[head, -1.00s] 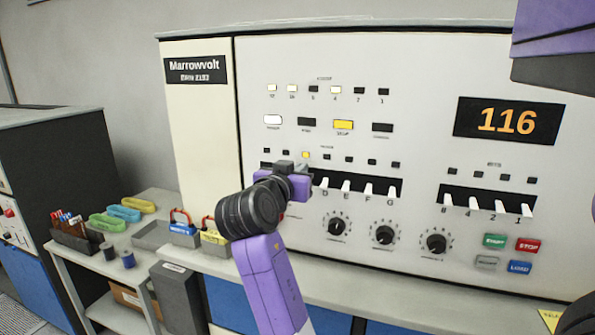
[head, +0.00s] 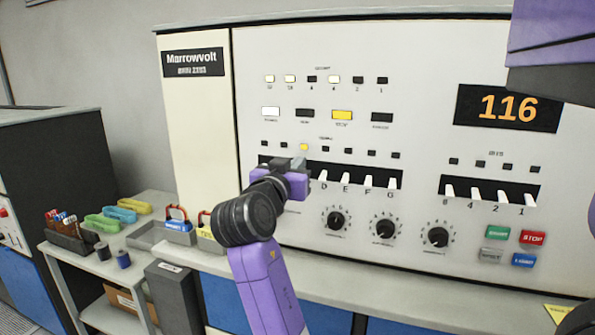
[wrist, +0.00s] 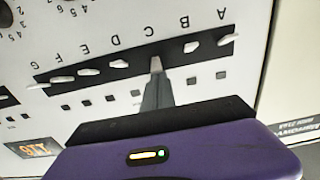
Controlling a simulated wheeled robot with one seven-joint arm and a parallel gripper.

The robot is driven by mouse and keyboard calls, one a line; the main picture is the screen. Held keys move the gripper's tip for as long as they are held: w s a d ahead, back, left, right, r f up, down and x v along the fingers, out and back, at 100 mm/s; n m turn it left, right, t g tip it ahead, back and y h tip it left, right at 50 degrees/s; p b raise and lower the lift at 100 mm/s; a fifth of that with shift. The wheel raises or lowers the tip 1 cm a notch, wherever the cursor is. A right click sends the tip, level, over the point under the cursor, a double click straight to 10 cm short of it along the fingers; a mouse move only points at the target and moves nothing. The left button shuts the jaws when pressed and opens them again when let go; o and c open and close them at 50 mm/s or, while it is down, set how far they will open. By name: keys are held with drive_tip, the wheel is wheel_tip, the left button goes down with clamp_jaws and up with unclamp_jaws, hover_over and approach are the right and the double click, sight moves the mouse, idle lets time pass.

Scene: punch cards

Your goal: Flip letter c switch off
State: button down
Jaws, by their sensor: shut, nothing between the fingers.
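The letter switch row (head: 345,179) is a black slot with white levers on the cream panel. It also shows upside down in the wrist view (wrist: 105,68), with letters A to G running right to left. My gripper (head: 291,163) is shut and empty, in front of the row's left part, hiding some levers in the head view. In the wrist view, the fingertips (wrist: 157,68) are at the slot in line with letter C, between levers B (wrist: 191,47) and D (wrist: 120,62). They largely cover lever C; its position and any contact are unclear. One indicator (head: 304,147) above the row glows yellow.
Dials (head: 385,229) sit below the row. A number switch bank (head: 489,192) and coloured buttons (head: 523,261) are to the right, under a display reading 116 (head: 507,109). A side table with padlocks (head: 177,219) and trays stands at the left.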

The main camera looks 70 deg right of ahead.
drive_tip(key=h+b, duration=0.1)
drive_tip(key=b, duration=0.3)
drive_tip(key=f+h+b, duration=0.1)
drive_tip(key=h+b, duration=0.1)
drive_tip(key=b, duration=0.3)
drive_tip(key=f+h+b, duration=0.1)
drive_tip(key=b, duration=0.3)
drive_tip(key=shift+a, duration=0.3)
drive_tip(key=shift+f+b, duration=0.1)
drive_tip(key=shift+b, duration=0.2)
